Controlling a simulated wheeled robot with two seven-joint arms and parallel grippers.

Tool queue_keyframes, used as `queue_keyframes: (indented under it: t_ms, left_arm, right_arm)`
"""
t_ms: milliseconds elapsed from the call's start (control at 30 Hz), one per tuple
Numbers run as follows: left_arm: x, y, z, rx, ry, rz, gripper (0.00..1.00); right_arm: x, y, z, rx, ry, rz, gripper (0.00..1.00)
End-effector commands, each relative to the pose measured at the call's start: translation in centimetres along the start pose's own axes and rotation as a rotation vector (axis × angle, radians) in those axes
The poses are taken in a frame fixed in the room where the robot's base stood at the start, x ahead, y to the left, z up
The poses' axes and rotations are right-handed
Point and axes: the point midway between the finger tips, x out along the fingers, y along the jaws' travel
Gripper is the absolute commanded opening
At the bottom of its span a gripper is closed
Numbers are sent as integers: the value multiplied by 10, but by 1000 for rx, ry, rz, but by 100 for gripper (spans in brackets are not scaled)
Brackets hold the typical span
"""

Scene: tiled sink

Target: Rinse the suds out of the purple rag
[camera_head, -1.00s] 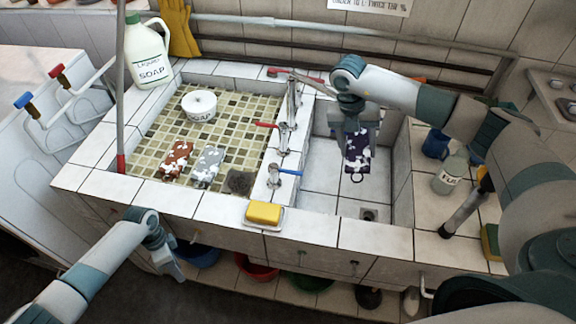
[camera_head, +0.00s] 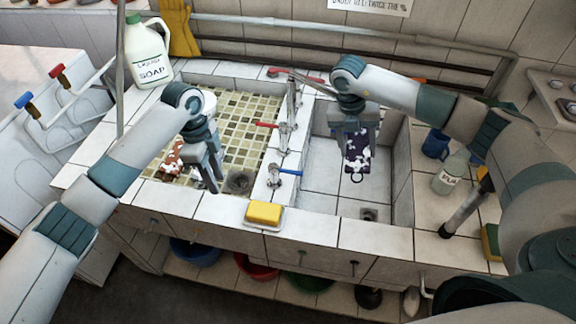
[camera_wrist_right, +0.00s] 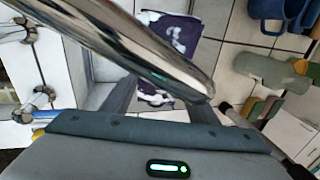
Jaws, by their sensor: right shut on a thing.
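The purple rag (camera_head: 357,164), blotched with white suds, hangs in the right basin (camera_head: 322,178); it also shows in the right wrist view (camera_wrist_right: 178,32). My right gripper (camera_head: 355,148) points down, shut on the rag's upper part. A chrome pipe (camera_wrist_right: 130,45) crosses close in front of the right wrist camera and hides part of the rag. My left gripper (camera_head: 216,186) is over the left basin, fingers down, apart and seemingly empty. It hides the grey sudsy rag. Taps with red handles (camera_head: 266,125) and a blue handle (camera_head: 289,172) stand on the divider.
A brown sudsy rag (camera_head: 172,158), a soap bowl (camera_head: 208,105) and a dark scrubber (camera_head: 238,181) are in the left basin (camera_head: 245,115). A yellow sponge (camera_head: 263,212) lies on the front ledge. A soap jug (camera_head: 148,52) stands back left. The right basin's front floor is clear around its drain (camera_head: 369,214).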

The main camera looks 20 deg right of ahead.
Motion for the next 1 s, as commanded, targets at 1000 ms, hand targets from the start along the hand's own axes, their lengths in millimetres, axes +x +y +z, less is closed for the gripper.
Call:
queue_keyframes:
  t_ms: [1000]
  left_arm:
    - [-76, -47, -147, 159, 267, -260, 30]
  right_arm:
    - [0, 0, 0, 0, 0, 0, 32]
